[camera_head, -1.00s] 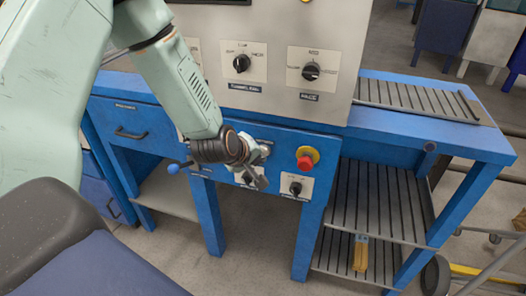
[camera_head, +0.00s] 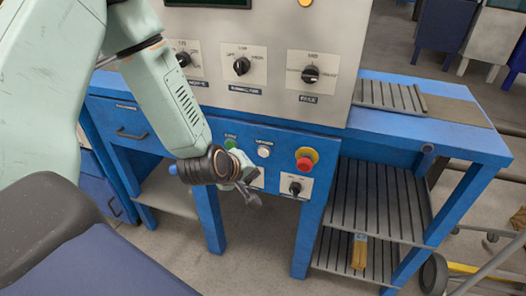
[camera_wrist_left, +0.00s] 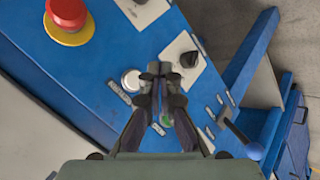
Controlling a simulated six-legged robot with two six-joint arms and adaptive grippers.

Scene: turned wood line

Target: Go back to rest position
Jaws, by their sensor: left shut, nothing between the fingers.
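My left gripper (camera_head: 250,195) hangs in front of the blue machine's lower control panel in the head view. Its fingers are together with nothing between them. In the wrist view the closed fingertips (camera_wrist_left: 160,70) point at the panel, near a white push button (camera_wrist_left: 131,80). A green button (camera_wrist_left: 166,120) shows partly behind the fingers. The white button also shows in the head view (camera_head: 264,152), up and right of the gripper. I cannot tell from these views how far the fingertips are from the panel. My right gripper is not in view.
A red emergency button (camera_head: 305,160) and a black rotary switch (camera_head: 295,188) are right of the gripper. Slatted shelves (camera_head: 375,210) lie lower right, with a yellow-handled tool (camera_head: 360,252). Open floor (camera_head: 250,255) lies below the panel.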

